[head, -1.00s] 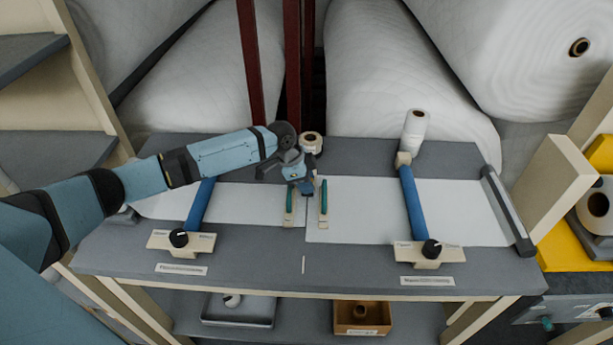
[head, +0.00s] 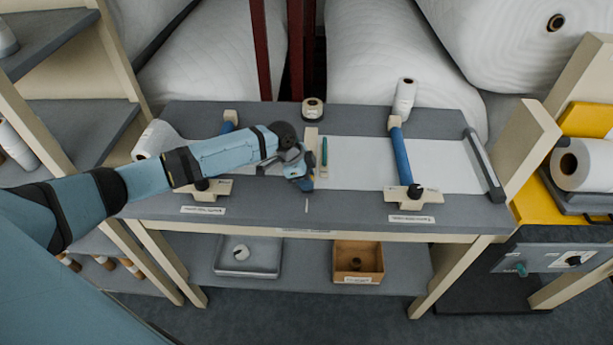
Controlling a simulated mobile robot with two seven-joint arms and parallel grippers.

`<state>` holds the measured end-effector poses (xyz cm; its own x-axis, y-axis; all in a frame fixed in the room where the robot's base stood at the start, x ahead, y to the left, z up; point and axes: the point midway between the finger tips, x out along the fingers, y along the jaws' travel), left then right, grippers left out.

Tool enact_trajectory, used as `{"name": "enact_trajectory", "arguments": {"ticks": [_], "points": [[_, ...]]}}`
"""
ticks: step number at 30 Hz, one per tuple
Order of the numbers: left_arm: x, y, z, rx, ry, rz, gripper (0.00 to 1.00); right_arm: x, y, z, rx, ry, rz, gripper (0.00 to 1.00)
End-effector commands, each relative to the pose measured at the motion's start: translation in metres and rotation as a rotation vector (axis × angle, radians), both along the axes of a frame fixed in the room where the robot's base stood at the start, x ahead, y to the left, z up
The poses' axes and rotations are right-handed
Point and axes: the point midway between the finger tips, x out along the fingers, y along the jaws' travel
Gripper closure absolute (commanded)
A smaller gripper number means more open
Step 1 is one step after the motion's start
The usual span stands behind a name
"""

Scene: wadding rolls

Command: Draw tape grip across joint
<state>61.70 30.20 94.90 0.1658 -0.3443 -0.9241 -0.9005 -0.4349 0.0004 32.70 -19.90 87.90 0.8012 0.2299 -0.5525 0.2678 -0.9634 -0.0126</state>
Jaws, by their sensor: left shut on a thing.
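My left gripper (head: 303,181) is shut near the front of the bench, at the middle where the white sheets meet. What it holds is mostly hidden by its fingers; it appears to be the tape grip. A cream strip (head: 311,138) shows just behind it. A teal-handled cream piece (head: 324,151) lies just right of it on the right white sheet (head: 360,160). The joint and most of the left sheet are hidden by my arm. A tape roll (head: 313,108) sits at the back of the bench. My right gripper is not in view.
A blue bar (head: 401,158) with a cream clamp crosses the right sheet; another is mostly behind my arm. A dark bar (head: 484,166) lies at the right end. The lower shelf holds a grey tray (head: 248,270) and a brown box (head: 358,272).

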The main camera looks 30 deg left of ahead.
Motion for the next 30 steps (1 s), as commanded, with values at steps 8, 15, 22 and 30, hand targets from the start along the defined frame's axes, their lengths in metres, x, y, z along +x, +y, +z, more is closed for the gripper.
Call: {"name": "enact_trajectory", "arguments": {"ticks": [8, 15, 22, 30], "points": [[0.0002, -0.0005, 0.0013, -0.001, -0.001, -0.001, 1.0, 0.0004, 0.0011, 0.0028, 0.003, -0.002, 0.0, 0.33], [-0.0006, -0.0013, 0.0005, -0.002, 0.002, -0.002, 1.0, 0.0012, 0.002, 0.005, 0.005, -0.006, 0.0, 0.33], [-0.0004, -0.0009, 0.0004, -0.002, 0.001, -0.002, 0.6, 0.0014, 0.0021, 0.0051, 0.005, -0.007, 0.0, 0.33], [0.0002, -0.0002, 0.0007, -0.001, 0.0, 0.0, 0.6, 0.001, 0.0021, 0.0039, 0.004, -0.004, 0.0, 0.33]]}}
